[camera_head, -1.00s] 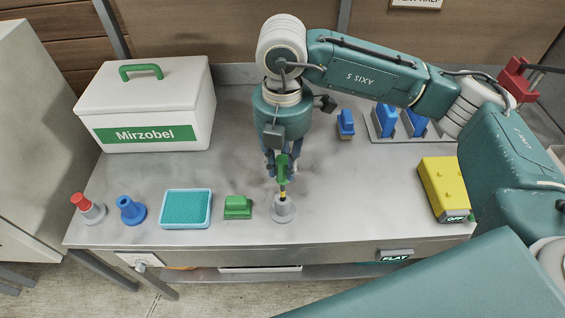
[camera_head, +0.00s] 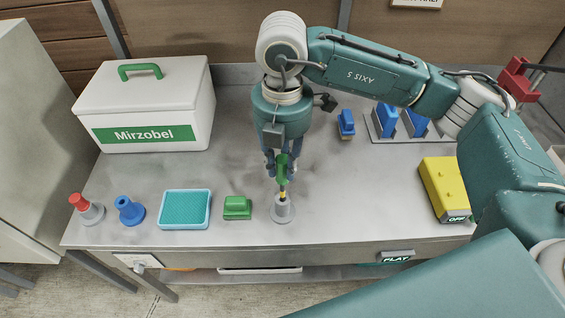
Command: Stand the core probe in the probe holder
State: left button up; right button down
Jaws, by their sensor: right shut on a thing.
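The core probe (camera_head: 282,172) has a green handle and a thin shaft with a yellow band. My right gripper (camera_head: 281,172) points down and is shut on the green handle. The probe stands roughly upright over a grey conical holder with a round base (camera_head: 283,211) near the table's front edge. The probe's lower end meets the top of this holder; how deep it sits inside is hidden. My left gripper is not in view.
On the table (camera_head: 340,215) stand a green block (camera_head: 237,208), a teal tray (camera_head: 186,194), a blue cone (camera_head: 130,210), a red-topped holder (camera_head: 80,203), a white Mirzobel box (camera_head: 150,100), a yellow box (camera_head: 443,185) and blue items (camera_head: 346,123).

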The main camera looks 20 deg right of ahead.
aim_at(283, 196)
dwell(0.7)
jog(key=shift+f+b, duration=3.9)
jog(key=shift+f, duration=0.2)
jog(key=c, duration=1.4)
grip_release()
jog(key=shift+r, duration=0.1)
jog(key=shift+r, duration=0.35)
notch_tip(283, 196, up, 11)
jog(key=shift+r, duration=0.2)
jog(key=shift+f, duration=0.1)
